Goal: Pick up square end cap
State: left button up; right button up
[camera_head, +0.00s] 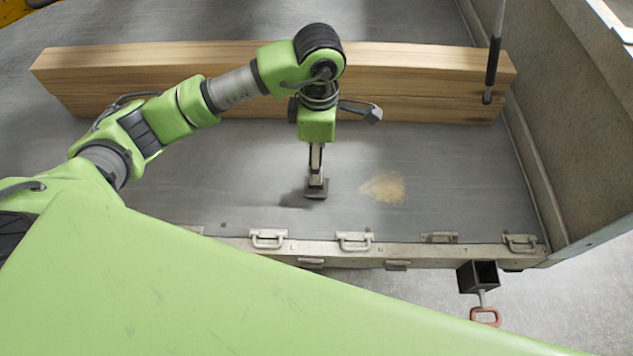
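My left gripper (316,182) points straight down over the grey trailer bed, left of a tan dusty patch. At its fingertips is a small dark square piece (317,193), which looks like the square end cap. The fingertips touch or overlap it in this view. The fingers look narrow and seem to be seen edge-on, so I cannot tell whether they are shut on the cap. I also cannot tell whether the cap rests on the bed or hangs just above it. A dark shadow lies just left of it. My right gripper is not in view.
A long wooden beam (420,62) lies across the bed behind my gripper. A metal side wall (560,120) stands at the right. The near frame edge (400,250) carries several latches. A dark, open-ended square tube (478,276) with a red-handled pin sits below it.

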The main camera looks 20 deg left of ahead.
pick_arm(q)
send_over(316, 187)
jog(key=w, duration=0.1)
notch_tip(316, 187, down, 4)
jog(key=shift+w+a+f, duration=0.1)
jog(key=shift+w+f, duration=0.05)
jog(key=shift+f+p, duration=0.3)
jog(key=shift+f, duration=0.15)
jog(key=f, duration=0.2)
jog(key=f+p, duration=0.1)
jog(key=f, duration=0.1)
jog(key=shift+s+f, duration=0.2)
jog(key=shift+f, duration=0.15)
jog(key=c, duration=1.4)
jog(key=shift+c, duration=0.2)
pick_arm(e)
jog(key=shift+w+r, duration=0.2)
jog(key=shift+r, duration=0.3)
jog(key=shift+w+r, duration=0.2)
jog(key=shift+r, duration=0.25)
